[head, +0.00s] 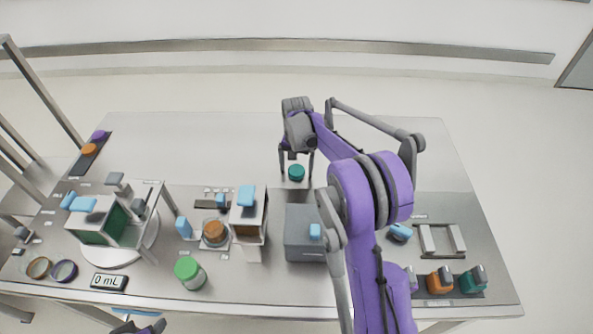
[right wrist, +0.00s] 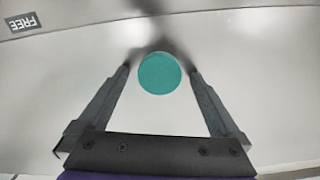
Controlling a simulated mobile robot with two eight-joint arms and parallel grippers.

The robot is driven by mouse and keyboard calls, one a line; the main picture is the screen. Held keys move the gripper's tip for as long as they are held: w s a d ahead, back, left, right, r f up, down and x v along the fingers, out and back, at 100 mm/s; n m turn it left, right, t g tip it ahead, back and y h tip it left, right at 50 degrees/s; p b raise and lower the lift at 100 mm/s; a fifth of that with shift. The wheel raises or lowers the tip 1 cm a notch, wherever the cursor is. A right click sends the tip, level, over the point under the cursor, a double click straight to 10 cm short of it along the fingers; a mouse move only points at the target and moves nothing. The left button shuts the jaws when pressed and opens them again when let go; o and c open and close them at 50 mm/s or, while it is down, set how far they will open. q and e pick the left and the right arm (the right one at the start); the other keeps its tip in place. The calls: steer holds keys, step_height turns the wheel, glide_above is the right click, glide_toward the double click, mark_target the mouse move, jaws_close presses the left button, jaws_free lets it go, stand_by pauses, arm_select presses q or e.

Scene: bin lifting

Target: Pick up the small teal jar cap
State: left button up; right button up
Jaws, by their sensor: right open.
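The small teal jar cap (head: 296,173) is a round disc on the bare metal table behind the grey box. It also shows in the right wrist view (right wrist: 160,74). My right gripper (head: 297,170) reaches over it from above with its fingers pointing down. In the right wrist view my right gripper (right wrist: 161,70) is open, with the cap between its fingertips and a gap on each side. The fingers do not appear to touch the cap.
A grey box (head: 303,233) and a box with a blue top piece (head: 247,196) stand in front of the cap. A green-lidded jar (head: 188,272) and a brown-topped jar (head: 214,233) stand to the left. The table behind the cap is clear.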

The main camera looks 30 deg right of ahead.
steer(key=shift+r, duration=0.1)
steer(key=c, duration=1.4)
